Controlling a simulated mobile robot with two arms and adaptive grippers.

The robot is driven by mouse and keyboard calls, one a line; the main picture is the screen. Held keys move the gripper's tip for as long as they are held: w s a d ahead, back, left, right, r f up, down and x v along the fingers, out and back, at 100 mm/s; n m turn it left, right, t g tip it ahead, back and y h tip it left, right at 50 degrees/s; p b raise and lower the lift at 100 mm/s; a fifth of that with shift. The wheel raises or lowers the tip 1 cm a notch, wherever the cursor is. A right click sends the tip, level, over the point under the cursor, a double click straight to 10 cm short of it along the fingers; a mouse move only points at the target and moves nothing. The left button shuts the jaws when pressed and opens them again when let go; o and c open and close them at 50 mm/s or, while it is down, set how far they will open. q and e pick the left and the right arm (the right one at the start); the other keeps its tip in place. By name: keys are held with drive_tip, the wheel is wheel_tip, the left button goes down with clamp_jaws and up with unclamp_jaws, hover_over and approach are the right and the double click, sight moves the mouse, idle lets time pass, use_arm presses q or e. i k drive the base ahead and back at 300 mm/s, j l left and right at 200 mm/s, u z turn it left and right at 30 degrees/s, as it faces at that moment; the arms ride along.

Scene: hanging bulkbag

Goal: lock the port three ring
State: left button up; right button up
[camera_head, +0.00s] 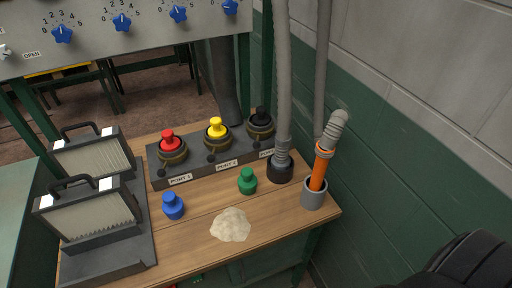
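A dark grey port block (203,172) stands along the back of the wooden workbench. It carries three dark ringed ports: one with a red plug (168,141), one with a yellow plug (215,128) and one with a black plug (262,114). Each port has a brass-and-black ring, such as the left ring (173,154), with a small dark knob at its front. The labels below are small; the middle seems to read PORT 2, the left digit is unclear, and the right label is partly hidden by the hose. Neither gripper is in view.
A blue plug (173,206), a green plug (247,181) and a pale powder heap (230,225) lie on the workbench (190,238). Two framed filters (90,212) stand left. A grey hose (283,80) and an orange-banded tube in a grey cup (314,196) stand right, by the wall.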

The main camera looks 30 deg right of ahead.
sight(257, 145)
drive_tip(key=j+z, duration=0.25)
drive_tip(key=j, duration=1.35)
